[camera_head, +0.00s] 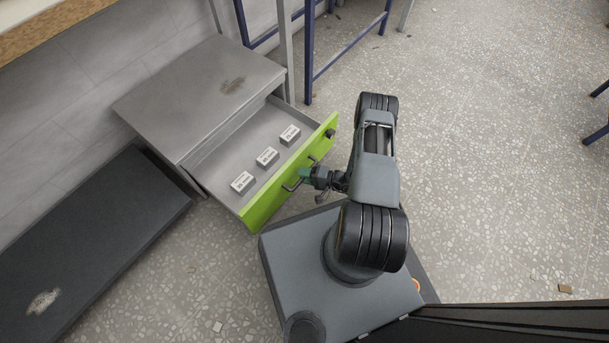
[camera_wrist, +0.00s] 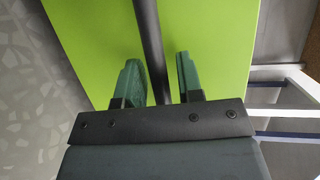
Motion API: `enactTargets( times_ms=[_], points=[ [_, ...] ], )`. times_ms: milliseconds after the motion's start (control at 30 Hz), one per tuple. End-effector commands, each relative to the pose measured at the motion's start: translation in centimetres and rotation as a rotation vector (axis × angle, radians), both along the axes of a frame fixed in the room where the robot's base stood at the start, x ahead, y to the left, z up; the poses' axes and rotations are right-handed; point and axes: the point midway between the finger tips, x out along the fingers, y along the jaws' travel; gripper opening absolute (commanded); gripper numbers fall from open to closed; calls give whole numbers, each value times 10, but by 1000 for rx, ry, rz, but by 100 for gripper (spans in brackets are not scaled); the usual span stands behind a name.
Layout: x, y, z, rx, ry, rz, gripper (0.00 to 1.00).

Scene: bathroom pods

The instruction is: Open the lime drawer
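The lime drawer (camera_head: 262,207) of a grey metal cabinet (camera_head: 200,90) is pulled well out, and its inside shows. Its front is bright lime, with a dark bar handle (camera_head: 289,188) and a black knob near the far end. My gripper (camera_head: 304,174) is at the handle, in front of the drawer face. In the wrist view the lime front (camera_wrist: 215,45) fills the middle. The dark handle bar (camera_wrist: 148,30) runs between the two green fingers of my gripper (camera_wrist: 158,60). The fingers are apart, with a visible gap between the bar and the right finger.
Three small white labelled boxes (camera_head: 267,157) lie in the drawer. A dark flat panel (camera_head: 90,240) is on the left. A blue-framed stand (camera_head: 310,50) is behind the cabinet. The speckled floor (camera_head: 480,150) on the right is mostly clear.

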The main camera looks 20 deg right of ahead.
Motion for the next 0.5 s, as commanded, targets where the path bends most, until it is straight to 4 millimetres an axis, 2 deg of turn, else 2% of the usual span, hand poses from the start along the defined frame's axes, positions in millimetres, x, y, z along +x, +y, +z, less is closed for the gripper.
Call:
enactTargets(
  times_ms=[67,333,500],
  points=[
    [0,1,0,1,1,1,42],
    [0,2,2,1,1,3,42],
    [0,1,21,0,0,3,42]
  ],
)
